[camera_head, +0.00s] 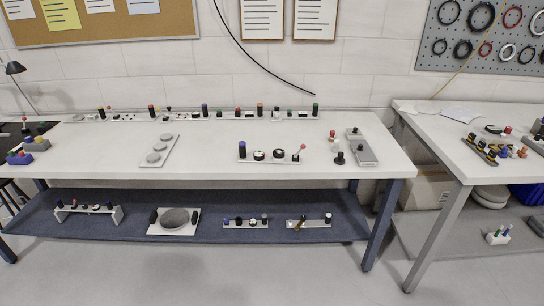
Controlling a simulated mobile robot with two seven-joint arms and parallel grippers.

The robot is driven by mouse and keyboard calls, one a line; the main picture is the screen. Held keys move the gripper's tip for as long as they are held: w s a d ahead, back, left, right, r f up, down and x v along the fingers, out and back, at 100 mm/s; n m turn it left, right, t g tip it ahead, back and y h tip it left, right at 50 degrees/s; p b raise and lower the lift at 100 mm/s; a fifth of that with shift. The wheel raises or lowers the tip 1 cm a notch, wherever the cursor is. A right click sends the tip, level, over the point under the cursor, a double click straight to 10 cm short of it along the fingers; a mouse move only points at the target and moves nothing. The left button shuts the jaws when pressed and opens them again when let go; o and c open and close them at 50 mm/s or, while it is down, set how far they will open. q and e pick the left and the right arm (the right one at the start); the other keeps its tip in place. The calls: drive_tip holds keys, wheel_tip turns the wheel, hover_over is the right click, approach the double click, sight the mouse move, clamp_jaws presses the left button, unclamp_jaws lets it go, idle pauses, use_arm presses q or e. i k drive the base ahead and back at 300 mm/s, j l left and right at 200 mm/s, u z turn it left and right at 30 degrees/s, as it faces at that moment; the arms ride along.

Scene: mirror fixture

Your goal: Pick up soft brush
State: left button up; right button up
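I cannot make out a soft brush with certainty at this size. A small dark upright piece with a round base (340,158) stands on the white table (210,153), right of the middle. A small red-topped piece (333,136) stands just behind it. A white fixture bar (268,159) with dark knobs and a red-tipped lever lies left of them. A grey tray-like fixture (362,150) with dark knobs lies to their right. Neither of my grippers is in view.
A flat plate with grey discs (158,154) lies left of centre. A row of knobbed fixtures lines the back edge. The blue lower shelf (130,222) holds several fixtures. A second table (440,140) stands right, across a gap. The table's front centre-left is clear.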

sight(335, 148)
drive_tip(key=i+j, duration=0.1)
drive_tip(key=i, duration=0.95)
drive_tip(key=i+j, duration=0.1)
drive_tip(key=i, duration=0.9)
